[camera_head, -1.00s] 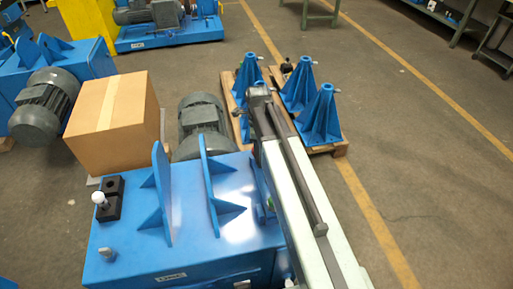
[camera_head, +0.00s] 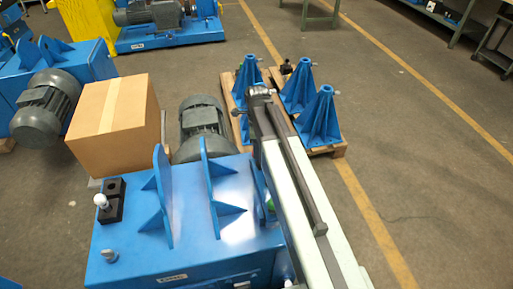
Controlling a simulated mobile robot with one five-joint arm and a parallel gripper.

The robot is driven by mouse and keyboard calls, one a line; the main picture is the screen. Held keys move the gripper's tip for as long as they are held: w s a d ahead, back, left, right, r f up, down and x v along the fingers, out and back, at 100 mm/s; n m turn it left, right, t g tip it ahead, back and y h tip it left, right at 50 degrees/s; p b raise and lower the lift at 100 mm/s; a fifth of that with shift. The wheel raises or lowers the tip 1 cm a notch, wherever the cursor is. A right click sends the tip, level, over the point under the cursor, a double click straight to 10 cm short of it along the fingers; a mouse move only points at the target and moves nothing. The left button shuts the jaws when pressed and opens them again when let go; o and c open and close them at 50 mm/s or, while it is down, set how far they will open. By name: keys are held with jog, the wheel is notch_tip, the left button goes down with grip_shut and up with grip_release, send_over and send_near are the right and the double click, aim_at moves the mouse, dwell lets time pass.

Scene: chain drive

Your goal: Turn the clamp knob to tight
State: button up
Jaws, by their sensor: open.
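The blue machine base (camera_head: 205,235) stands at the lower left with two upright blue plates. On its left part, a white ball knob (camera_head: 101,200) stands on a black block (camera_head: 114,208), and a small silver knob (camera_head: 109,256) is nearer the front edge. I cannot tell which is the clamp knob or how tight it is. My arm reaches from the bottom right past the machine's right side. My gripper (camera_head: 260,92) is at its far end, small and dark, beyond the machine and well away from both knobs. It is open; its fingers are hard to make out.
A cardboard box (camera_head: 115,118) and a grey motor (camera_head: 201,125) stand behind the machine. Several blue stands (camera_head: 319,122) sit on pallets beside and beyond my gripper. Another blue machine with a motor (camera_head: 46,104) is at the left. The floor at the right is clear.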

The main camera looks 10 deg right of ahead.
notch_tip(320, 180, up, 6)
jog(key=p, duration=0.5)
jog(key=shift+r, duration=0.15)
jog(key=shift+r, duration=0.2)
jog(key=s+r+n+p, duration=0.2)
jog(key=s+n, duration=0.8)
jog(key=n, duration=1.1)
jog(key=shift+a+r+p, duration=0.2)
jog(key=shift+r+p, duration=0.05)
jog(key=shift+p, duration=0.25)
